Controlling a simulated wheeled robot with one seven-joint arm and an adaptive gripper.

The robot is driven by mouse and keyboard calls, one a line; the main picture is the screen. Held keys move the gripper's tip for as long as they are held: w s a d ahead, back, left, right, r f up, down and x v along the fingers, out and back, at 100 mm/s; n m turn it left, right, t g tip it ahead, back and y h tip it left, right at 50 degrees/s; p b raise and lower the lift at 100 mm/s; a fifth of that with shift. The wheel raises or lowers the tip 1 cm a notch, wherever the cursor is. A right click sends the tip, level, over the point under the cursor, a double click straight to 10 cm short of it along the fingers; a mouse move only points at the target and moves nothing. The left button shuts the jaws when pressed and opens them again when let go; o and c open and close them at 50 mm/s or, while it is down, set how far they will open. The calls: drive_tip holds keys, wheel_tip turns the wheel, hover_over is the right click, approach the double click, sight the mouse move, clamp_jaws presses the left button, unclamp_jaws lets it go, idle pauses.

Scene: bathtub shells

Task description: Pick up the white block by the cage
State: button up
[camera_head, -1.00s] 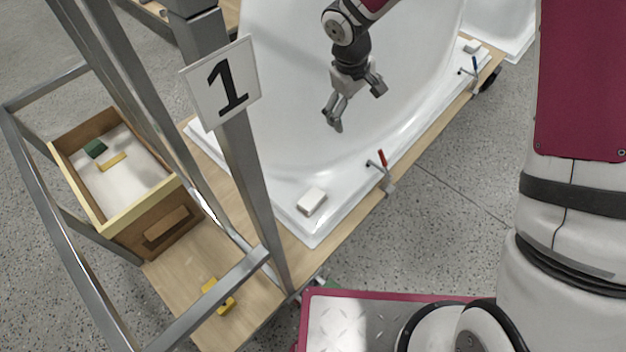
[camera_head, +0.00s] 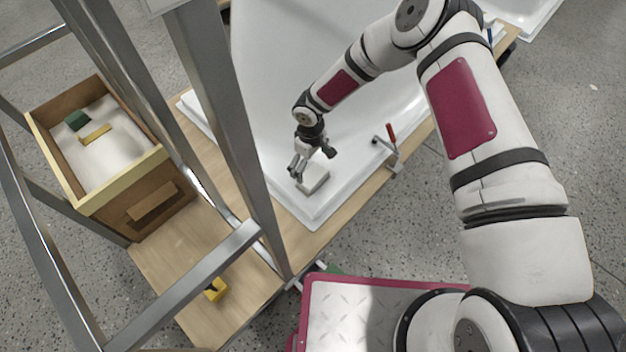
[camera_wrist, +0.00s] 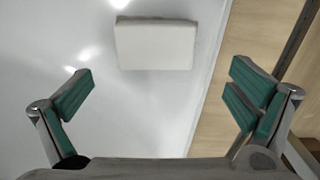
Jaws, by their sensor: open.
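The white block (camera_head: 313,180) lies on the near corner of the white bathtub shell's rim, close to the metal cage (camera_head: 222,120). It also shows in the wrist view (camera_wrist: 156,44), flat on the glossy white surface, near the top centre. My gripper (camera_head: 312,163) is just above and behind the block in the head view. In the wrist view my gripper (camera_wrist: 160,100) has its two green-padded fingers spread wide, with nothing between them. The block lies ahead of the fingertips, roughly centred between them, and looks untouched.
A clamp with a red handle (camera_head: 389,140) stands on the tub's edge, right of the block. The cage posts rise just left. A wooden box (camera_head: 150,180) holding a green and a yellow block sits inside the cage. A yellow piece (camera_head: 216,290) lies on the wooden board.

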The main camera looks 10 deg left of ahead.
sight(313, 175)
drive_tip(key=f+b, duration=0.1)
drive_tip(key=f, duration=0.1)
drive_tip(key=f+b, duration=0.1)
drive_tip(key=f, duration=0.2)
drive_tip(key=f+b, duration=0.1)
drive_tip(key=f, duration=0.2)
drive_tip(key=shift+w+d, duration=0.15)
drive_tip(key=shift+d, duration=0.2)
drive_tip(key=shift+c, duration=0.6)
drive_tip(key=c, duration=0.6)
